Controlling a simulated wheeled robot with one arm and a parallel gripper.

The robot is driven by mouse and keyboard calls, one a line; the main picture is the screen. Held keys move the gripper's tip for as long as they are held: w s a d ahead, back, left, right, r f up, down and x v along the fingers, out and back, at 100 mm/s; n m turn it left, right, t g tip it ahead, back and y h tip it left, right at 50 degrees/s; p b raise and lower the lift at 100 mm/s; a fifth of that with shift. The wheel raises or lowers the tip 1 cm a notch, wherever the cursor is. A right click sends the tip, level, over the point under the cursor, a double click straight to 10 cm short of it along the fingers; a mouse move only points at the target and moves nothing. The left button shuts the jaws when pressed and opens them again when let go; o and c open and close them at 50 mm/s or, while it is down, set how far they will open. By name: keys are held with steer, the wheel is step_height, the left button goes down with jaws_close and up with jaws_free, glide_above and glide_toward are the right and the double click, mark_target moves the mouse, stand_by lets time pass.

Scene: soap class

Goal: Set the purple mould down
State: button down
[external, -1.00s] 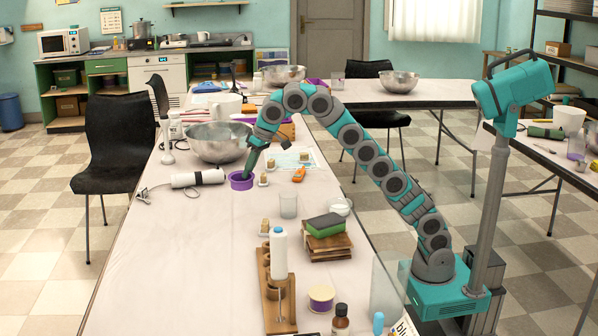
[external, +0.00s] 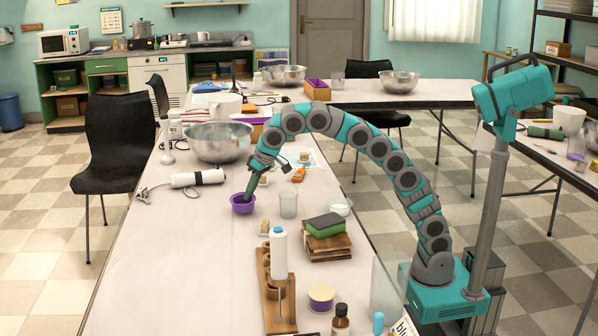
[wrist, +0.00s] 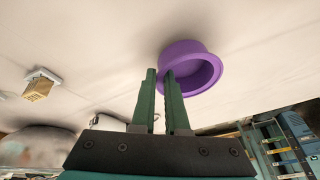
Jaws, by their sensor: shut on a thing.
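The purple mould (external: 243,205) is a small round open cup over the white table, in front of the hand blender in the external view. My gripper (external: 249,194) reaches down to its rim from above right. In the wrist view the mould (wrist: 207,79) is at the fingertips, and my gripper (wrist: 160,75) is shut on its near wall, one finger inside the rim and one outside. The mould's opening faces me there. I cannot tell whether its base touches the table.
A clear beaker (external: 289,205) stands just right of the mould. The white hand blender (external: 197,178) and a steel bowl (external: 220,143) are behind it. A wooden rack with a white bottle (external: 279,254) stands in front. The table left of the mould is clear.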

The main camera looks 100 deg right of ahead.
steer(key=shift+f, duration=0.7)
steer(key=c, duration=0.9)
jaws_free()
steer(key=v, duration=1.2)
steer(key=shift+r, duration=0.1)
